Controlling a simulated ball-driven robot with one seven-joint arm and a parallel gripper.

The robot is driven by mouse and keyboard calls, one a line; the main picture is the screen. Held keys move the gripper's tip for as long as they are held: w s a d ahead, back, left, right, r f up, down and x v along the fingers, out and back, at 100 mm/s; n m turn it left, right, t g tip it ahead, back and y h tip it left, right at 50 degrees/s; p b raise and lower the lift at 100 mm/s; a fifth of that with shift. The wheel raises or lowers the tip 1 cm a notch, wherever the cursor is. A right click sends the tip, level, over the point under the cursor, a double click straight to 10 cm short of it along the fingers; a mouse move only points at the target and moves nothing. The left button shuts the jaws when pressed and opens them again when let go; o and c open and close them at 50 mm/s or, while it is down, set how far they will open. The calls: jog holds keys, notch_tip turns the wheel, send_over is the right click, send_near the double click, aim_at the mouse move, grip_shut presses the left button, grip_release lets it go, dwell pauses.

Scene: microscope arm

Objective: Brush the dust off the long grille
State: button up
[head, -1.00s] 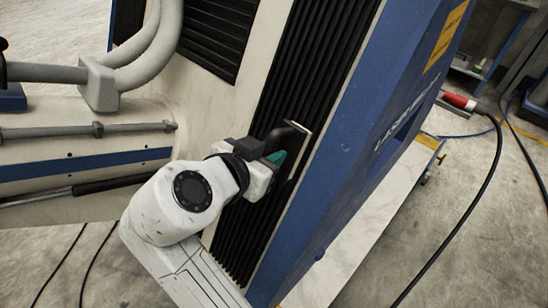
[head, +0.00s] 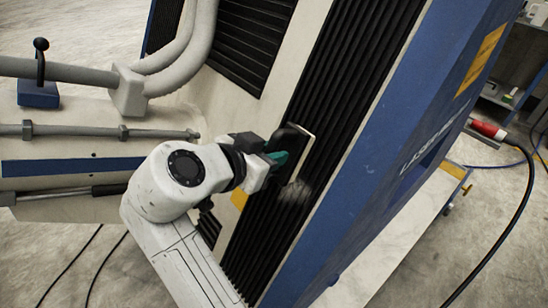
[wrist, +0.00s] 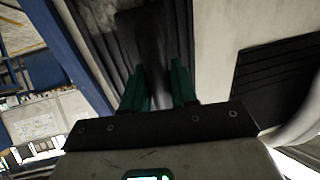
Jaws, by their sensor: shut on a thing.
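The long grille (head: 330,105) is a tall black ribbed strip running down the cream and blue machine. A pale grey dust patch (head: 295,192) shows on its ribs, just below the brush. My gripper (head: 277,158), with teal fingers, is shut on a dark brush (head: 291,139) with a pale bristle edge along its right side. The brush is at the left part of the grille; I cannot tell whether its bristles touch the ribs. In the wrist view the brush (wrist: 153,40) is a dark blurred shape between the teal fingers (wrist: 160,85).
A second, shorter grille (head: 247,42) is at the upper left. Thick grey pipes (head: 190,50) and a blue box with a black lever (head: 39,92) are at the left. The blue side panel (head: 385,130) borders the grille. A cable with a red plug (head: 487,129) is at the right.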

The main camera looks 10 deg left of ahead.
jog(key=shift+w+a+f+b, duration=1.05)
jog(key=shift+w+a+b, duration=0.65)
jog(key=shift+a, duration=1)
jog(key=shift+s+d+r+p, duration=0.1)
jog(key=shift+s+d+p, duration=0.3)
jog(key=shift+s+d, duration=0.65)
jog(key=shift+s+d+f+p, duration=0.1)
jog(key=shift+s+d+p, duration=0.35)
jog(key=shift+s+d, duration=0.65)
jog(key=shift+s+d+r+p, duration=0.1)
jog(key=shift+s+d+p, duration=0.3)
jog(key=shift+s+d, duration=0.65)
jog(key=shift+s+d+f+b, duration=0.15)
jog(key=shift+s+f+b, duration=0.15)
jog(key=shift+f, duration=0.2)
jog(key=shift+s+d+f+b, duration=0.15)
jog(key=shift+f+b, duration=0.2)
jog(key=shift+f, duration=0.1)
jog(key=shift+w+a+f+b, duration=0.1)
jog(key=shift+w+a+b, duration=0.45)
jog(key=shift+w+a, duration=0.65)
jog(key=shift+w+a+b, duration=1.25)
jog(key=shift+w+a, duration=0.55)
jog(key=shift+a, duration=0.85)
jog(key=shift+s+d+f, duration=0.45)
jog(key=shift+s+d, duration=0.1)
jog(key=shift+s, duration=0.2)
jog(key=shift+s+d+f, duration=0.45)
jog(key=shift+s+d, duration=0.1)
jog(key=shift+s, duration=0.15)
